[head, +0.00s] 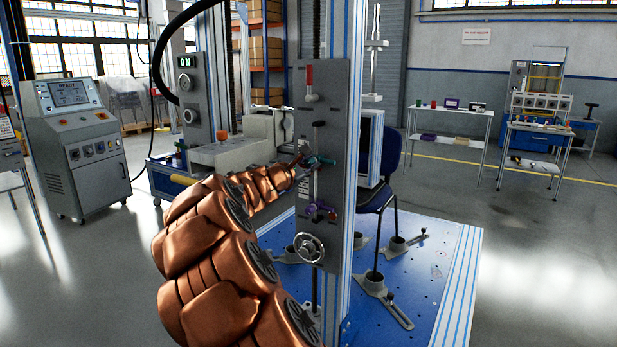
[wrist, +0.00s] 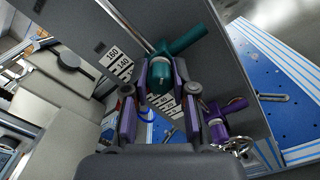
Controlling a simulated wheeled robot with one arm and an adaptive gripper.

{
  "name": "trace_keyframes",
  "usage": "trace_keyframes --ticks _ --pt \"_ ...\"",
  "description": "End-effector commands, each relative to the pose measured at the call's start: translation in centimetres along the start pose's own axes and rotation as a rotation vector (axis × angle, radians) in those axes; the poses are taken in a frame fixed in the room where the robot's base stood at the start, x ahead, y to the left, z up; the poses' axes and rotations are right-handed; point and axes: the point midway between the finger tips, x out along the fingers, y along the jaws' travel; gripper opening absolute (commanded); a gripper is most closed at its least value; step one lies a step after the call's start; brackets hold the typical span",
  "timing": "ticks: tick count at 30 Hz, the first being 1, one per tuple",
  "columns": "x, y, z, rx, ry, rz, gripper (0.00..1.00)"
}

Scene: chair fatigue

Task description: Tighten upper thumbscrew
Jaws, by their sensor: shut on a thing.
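The upper thumbscrew is teal, with a round knob and a crossbar (wrist: 187,40). It sits on the upright grey panel (head: 338,110) and also shows in the head view (head: 322,160). My gripper (wrist: 161,77) is shut on its knob, with one purple-padded finger on each side. In the head view my gripper (head: 301,164) reaches the panel from the left, and the arm hides part of the panel's left side. A purple lower thumbscrew (wrist: 232,107) is on the same panel below the teal one, also seen in the head view (head: 320,210), free of the fingers.
A red handle (head: 309,78) is above on the panel and a handwheel (head: 309,246) below. Scale plates with numbers (wrist: 119,65) are beside the knob. A blue chair (head: 377,195) stands behind the panel on a blue base plate (head: 440,262). Open floor is at right.

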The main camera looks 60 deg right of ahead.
Motion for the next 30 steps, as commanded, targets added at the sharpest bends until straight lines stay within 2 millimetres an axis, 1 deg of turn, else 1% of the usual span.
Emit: trace_keyframes --ticks 1,30 --pt "0.00 -0.36 -0.45 0.047 -0.001 0.002 0.00" --pt "0.02 -0.47 -0.60 0.953 0.002 0.002 0.00"
